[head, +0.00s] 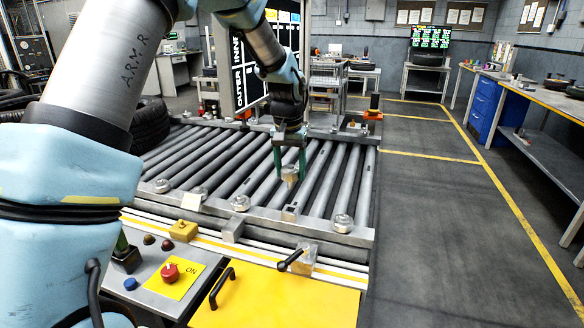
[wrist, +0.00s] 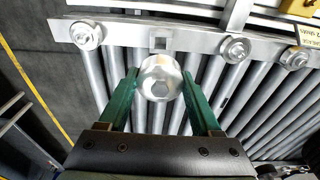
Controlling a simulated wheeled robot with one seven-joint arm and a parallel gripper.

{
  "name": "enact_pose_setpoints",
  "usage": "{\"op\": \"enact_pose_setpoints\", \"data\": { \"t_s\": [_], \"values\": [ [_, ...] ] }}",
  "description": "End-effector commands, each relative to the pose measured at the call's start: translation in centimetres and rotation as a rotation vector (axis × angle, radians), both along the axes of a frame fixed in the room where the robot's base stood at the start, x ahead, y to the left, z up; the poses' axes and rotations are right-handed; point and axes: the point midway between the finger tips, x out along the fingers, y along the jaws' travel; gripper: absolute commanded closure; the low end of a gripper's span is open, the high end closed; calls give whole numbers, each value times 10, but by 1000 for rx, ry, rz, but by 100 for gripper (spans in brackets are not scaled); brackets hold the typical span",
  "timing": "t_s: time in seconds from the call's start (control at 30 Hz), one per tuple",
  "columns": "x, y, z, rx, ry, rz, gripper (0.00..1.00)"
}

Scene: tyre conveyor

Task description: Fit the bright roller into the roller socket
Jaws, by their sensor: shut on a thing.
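The bright roller (wrist: 161,78) is a shiny metal cylinder, seen end-on between the green fingers in the wrist view. It also shows in the head view (head: 290,175), below the fingertips. My gripper (wrist: 159,76) is shut on it; in the head view my gripper (head: 290,162) hangs over the conveyor rollers. The roller socket (wrist: 160,43) looks like a square opening in the near rail, just beyond the roller in the wrist view. In the head view the opening (head: 289,211) lies below and in front of the held roller, which appears apart from it.
The near rail (head: 270,217) carries several round metal caps, such as one at its right end (head: 342,222). A black-knobbed lever (head: 290,260) and a control panel with a red button (head: 170,272) stand in front. Open floor lies at the right.

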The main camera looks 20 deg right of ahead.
Motion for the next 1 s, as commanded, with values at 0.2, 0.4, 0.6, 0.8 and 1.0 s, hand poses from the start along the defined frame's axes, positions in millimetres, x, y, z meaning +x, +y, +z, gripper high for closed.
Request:
{"op": "enact_pose_setpoints", "data": {
  "t_s": [0.2,0.4,0.6,0.8,1.0],
  "values": [
    [-1,0,1,-1,-1,0,100],
    [-1,1,-7,0,0,0,100],
    [-1,1,-24,0,0,0,100],
    [-1,1,-43,1,0,0,100],
    [-1,1,-56,1,-1,0,100]
  ]
}}
